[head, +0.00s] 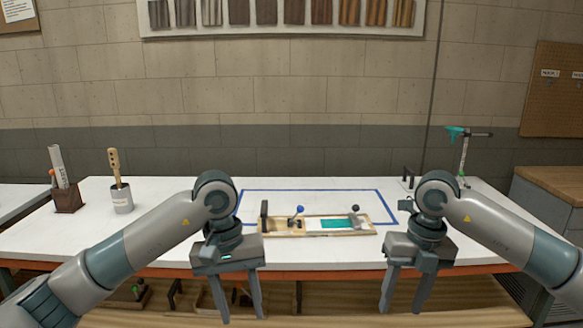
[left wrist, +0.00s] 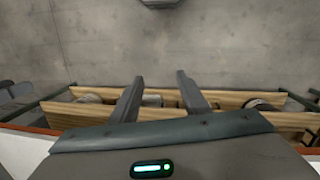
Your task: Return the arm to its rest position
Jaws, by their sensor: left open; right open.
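My left gripper (head: 241,297) is open and empty, with its fingers pointing down in front of the table's front edge. In the left wrist view its two fingers (left wrist: 160,92) are spread apart with nothing between them, above the floor and a lower wooden shelf. My right gripper (head: 405,290) is open and empty, also pointing down in front of the table edge. Both arms reach in from the lower corners and bend down at the wrists. Neither gripper touches anything that I can see.
The white table (head: 160,225) holds a wooden fixture (head: 372,229) with a teal piece (head: 338,224), inside a blue taped outline (head: 310,190). A cup (head: 121,199) and brown holder (head: 68,199) stand left. A teal-headed stand (head: 463,155) is at back right. A wooden shelf (left wrist: 228,99) lies below.

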